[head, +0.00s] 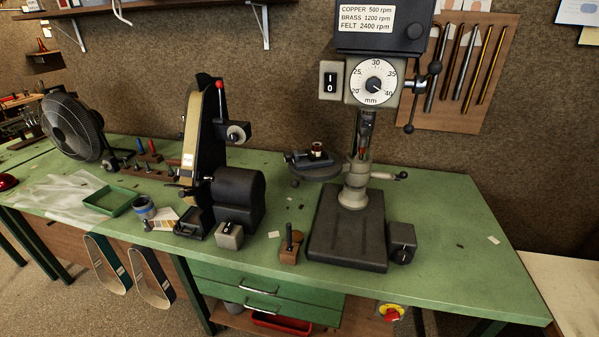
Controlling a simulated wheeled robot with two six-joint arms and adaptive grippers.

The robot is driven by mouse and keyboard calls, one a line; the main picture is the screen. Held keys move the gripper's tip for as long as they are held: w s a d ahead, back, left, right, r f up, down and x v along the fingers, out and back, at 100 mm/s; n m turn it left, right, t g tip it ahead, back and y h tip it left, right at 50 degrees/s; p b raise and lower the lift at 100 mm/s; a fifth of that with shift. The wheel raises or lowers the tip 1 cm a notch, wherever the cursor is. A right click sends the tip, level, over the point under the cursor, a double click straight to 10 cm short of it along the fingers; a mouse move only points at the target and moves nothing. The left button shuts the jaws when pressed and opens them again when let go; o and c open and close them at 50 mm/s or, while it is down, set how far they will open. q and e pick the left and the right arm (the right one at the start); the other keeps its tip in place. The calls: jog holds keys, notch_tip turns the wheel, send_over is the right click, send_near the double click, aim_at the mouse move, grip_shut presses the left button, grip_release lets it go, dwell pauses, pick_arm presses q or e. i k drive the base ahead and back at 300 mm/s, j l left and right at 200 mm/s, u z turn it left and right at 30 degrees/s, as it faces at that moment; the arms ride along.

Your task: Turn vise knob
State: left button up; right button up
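A drill press (374,85) stands on the green bench right of centre. Its round dark work table (298,169) is swung out to the left of the column, with a small dark fixture (317,155) holding a brass-and-red piece on top. I cannot tell whether this fixture is the vise, and no vise knob is clearly made out. A small dark knob (401,175) on a short rod sticks out right of the column. Neither of my grippers is in view.
A belt grinder (203,150) stands left of the press. A small wooden block with a black handle (290,246) stands between them. A fan (72,127), a green tray (109,200) and a jar (144,207) are at left. The bench's right end (470,255) is mostly clear.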

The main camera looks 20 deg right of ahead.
aim_at(287, 156)
jog(key=i+j+z, duration=0.15)
jog(key=z, duration=1.05)
jog(key=i+j+z, duration=0.1)
jog(key=j+z, duration=0.25)
jog(key=j, duration=0.4)
jog(key=j+z, duration=0.3)
jog(key=j, duration=0.45)
jog(key=k+j+z, duration=0.1)
jog(key=j+z, duration=0.25)
jog(key=j, duration=0.4)
